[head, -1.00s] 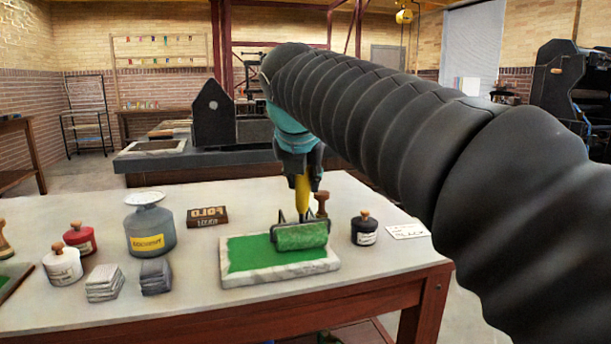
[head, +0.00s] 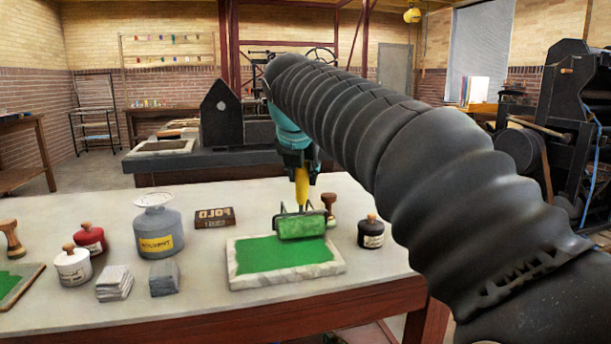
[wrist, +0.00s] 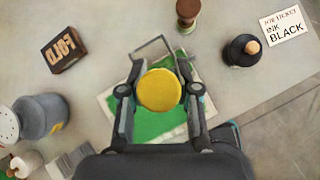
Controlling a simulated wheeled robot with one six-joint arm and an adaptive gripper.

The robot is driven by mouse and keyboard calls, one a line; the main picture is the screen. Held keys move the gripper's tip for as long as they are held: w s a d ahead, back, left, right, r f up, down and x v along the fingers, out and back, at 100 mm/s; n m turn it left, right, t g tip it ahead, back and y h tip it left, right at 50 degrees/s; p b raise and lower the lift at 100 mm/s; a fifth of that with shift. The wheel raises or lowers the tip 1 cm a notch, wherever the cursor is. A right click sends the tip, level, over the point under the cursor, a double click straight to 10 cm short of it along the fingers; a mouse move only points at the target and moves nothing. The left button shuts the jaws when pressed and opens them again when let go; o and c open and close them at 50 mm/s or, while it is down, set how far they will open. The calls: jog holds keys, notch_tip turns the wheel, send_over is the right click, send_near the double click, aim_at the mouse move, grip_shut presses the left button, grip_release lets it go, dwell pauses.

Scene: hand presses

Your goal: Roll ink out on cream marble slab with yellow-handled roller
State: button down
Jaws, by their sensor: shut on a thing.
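My gripper (wrist: 159,97) is shut on the yellow handle (head: 302,188) of the roller, whose round end faces the wrist camera. The roller (head: 300,225) is coated green and sits at the back right part of the cream marble slab (head: 288,279). Green ink (head: 265,255) covers most of the slab's top inside a pale border. I cannot tell whether the roller touches the ink or hangs just above it. In the wrist view the roller's frame (wrist: 150,47) shows above my fingers, and my gripper hides part of the slab (wrist: 107,100).
A black ink jar (head: 371,232) and a wooden stamp (head: 328,208) stand right of and behind the slab. A dark "FOLD" block (head: 215,217), grey solvent can (head: 158,235), red jar (head: 90,238), white jar (head: 73,265) and grey stacks (head: 114,283) are left. A job ticket (wrist: 284,23) reads "INK BLACK".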

jog(key=shift+w+a, duration=0.2)
jog(key=shift+w, duration=0.35)
jog(key=shift+s, duration=0.1)
